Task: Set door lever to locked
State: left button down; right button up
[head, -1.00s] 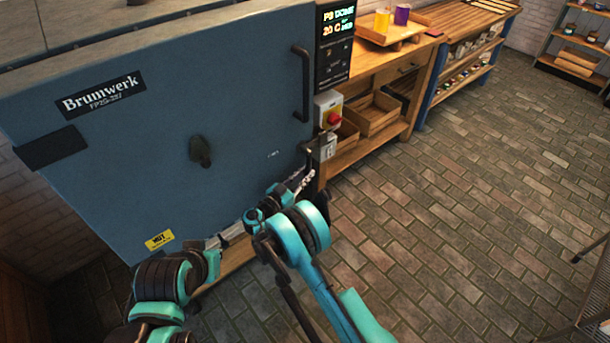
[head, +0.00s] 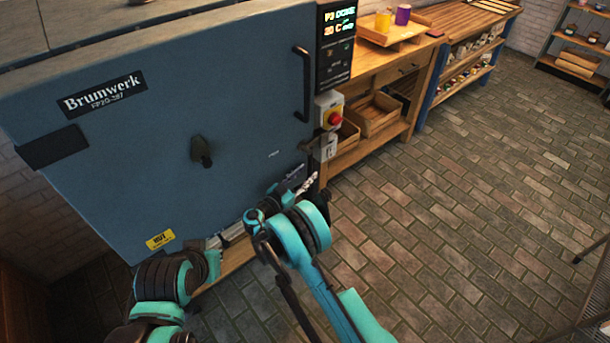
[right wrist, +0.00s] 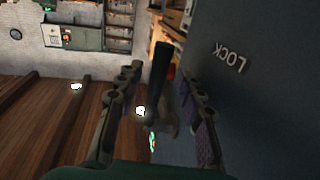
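The blue kiln door (head: 120,180) is closed against its frame. A dark lever (head: 314,146) sits at its right edge, small in the head view, so its exact angle is hard to tell. In the right wrist view the lever's black handle (right wrist: 160,75) stands between the fingers of my right gripper (right wrist: 158,100), with gaps on both sides. That gripper is open; it also shows in the head view (head: 301,183) just below the lever. The word LOCK (right wrist: 229,57) is marked on the door beside it. My left gripper (head: 226,238) is low before the door, its fingers unclear.
A long vertical door handle (head: 302,85) and a control panel (head: 336,45) are above the lever. A red button (head: 334,118) on a box is right beside it. A wooden workbench (head: 385,65) stands behind. The brick floor (head: 450,200) at right is clear.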

jog(key=v, duration=1.2)
jog(key=s+d+r+n+g+y, duration=0.2)
jog(key=d+r+n+g+y, duration=0.1)
jog(key=d+r, duration=0.45)
jog(key=s+d+r+n+g+y, duration=0.2)
jog(key=d+r+g, duration=0.1)
jog(key=d+r, duration=0.5)
jog(key=s+d+n+y, duration=0.2)
jog(key=s+d+y, duration=0.1)
jog(key=s, duration=0.9)
jog(key=s+d+n+y, duration=0.1)
jog(key=s+y, duration=0.3)
jog(key=s, duration=0.8)
jog(key=shift+s+d+r+n, duration=0.25)
jog(key=shift+d+n, duration=0.15)
jog(key=shift+d, duration=0.45)
